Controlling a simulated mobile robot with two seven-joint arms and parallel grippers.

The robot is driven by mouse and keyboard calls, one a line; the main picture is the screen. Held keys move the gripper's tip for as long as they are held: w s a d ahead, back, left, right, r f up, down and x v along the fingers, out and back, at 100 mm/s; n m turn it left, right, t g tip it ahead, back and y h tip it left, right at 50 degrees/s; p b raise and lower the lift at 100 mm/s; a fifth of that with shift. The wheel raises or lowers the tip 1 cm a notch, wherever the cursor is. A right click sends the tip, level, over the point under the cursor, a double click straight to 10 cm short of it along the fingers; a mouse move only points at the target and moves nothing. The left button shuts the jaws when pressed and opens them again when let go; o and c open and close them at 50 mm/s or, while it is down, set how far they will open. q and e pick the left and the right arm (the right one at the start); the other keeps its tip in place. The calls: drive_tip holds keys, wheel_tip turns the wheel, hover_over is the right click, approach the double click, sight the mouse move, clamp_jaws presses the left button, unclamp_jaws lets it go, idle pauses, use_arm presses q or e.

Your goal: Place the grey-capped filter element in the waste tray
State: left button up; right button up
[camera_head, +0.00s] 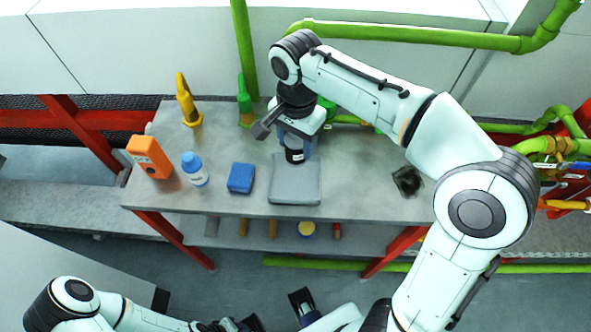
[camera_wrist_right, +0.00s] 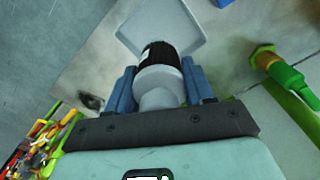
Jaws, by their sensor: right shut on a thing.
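My right gripper (camera_head: 292,135) is shut on the filter element (camera_head: 295,155), a short cylinder with a black body and a pale band. In the right wrist view the blue-grey fingers (camera_wrist_right: 160,88) of the gripper are on both sides of the pale grey end of the element (camera_wrist_right: 160,55); its black part points away. The flat grey waste tray (camera_head: 295,185) lies on the bench, and it also shows in the wrist view (camera_wrist_right: 185,25). The element overlaps the tray's back edge; I cannot tell whether they touch. My left gripper (camera_head: 250,323) is at the bottom edge, partly cut off.
A dark patch (camera_head: 407,181) is at right. Green pipes (camera_head: 420,38) run behind.

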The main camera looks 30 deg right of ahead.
wheel_tip(320, 180, down, 11)
drive_tip(key=shift+w+r+b, duration=0.15)
drive_tip(key=shift+b, duration=0.75)
drive_tip(key=shift+f, duration=0.2)
drive_tip(key=o, duration=1.1)
drive_tip(key=shift+r, duration=0.1)
wheel_tip(320, 180, up, 12)
drive_tip(key=shift+r+p, duration=0.1)
drive_tip(key=shift+p, duration=1.15)
